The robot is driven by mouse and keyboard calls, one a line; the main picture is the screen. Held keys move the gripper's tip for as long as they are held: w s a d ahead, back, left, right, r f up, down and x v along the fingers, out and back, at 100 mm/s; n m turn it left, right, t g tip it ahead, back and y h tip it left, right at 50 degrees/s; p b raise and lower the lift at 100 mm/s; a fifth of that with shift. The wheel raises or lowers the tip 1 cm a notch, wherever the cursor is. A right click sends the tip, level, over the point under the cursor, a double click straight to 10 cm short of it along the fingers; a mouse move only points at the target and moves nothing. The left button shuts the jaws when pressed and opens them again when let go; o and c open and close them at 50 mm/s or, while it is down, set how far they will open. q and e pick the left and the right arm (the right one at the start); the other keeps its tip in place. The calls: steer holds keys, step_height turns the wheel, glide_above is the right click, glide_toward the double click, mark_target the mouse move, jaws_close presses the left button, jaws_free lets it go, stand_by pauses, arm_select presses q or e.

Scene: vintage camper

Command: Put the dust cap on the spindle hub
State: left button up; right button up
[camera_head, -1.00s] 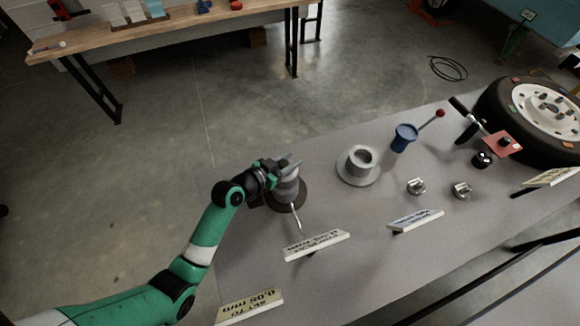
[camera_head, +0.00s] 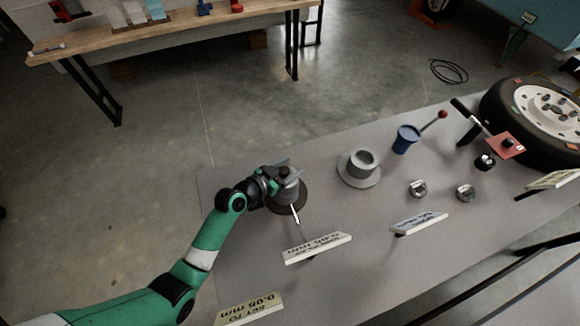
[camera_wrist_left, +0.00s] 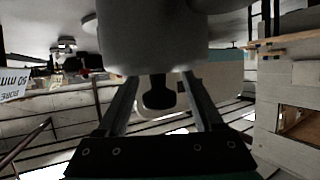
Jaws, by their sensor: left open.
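A grey cylindrical hub (camera_head: 289,194) stands upright on a dark round base on the grey table. A dark knob (camera_head: 284,172) sits on top of it, apparently part of the dust cap; I cannot make out a seam between cap and hub. My left gripper (camera_head: 281,166) is open at the top of the hub, fingers at the knob. In the left wrist view, which is upside down, the grey cylinder (camera_wrist_left: 153,45) fills the upper middle. The knob (camera_wrist_left: 158,94) shows between the open fingers (camera_wrist_left: 160,80), with gaps visible on both sides. My right gripper is not in view.
To the right stand a grey flanged ring (camera_head: 361,177), a blue cup (camera_head: 405,139), two small metal parts (camera_head: 418,188) and a wheel (camera_head: 538,113). Label signs (camera_head: 317,247) stand along the front. A thin light rod (camera_head: 296,214) projects beside the hub's base.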

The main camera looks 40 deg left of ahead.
arm_select(q)
steer(key=shift+r, duration=0.2)
steer(key=shift+s+r+p, duration=0.15)
steer(key=shift+s+p, duration=0.1)
steer(key=shift+p, duration=0.05)
steer(key=p+v, duration=0.2)
steer(key=v, duration=0.9)
steer(key=shift+s, duration=0.2)
steer(key=shift+r, duration=0.15)
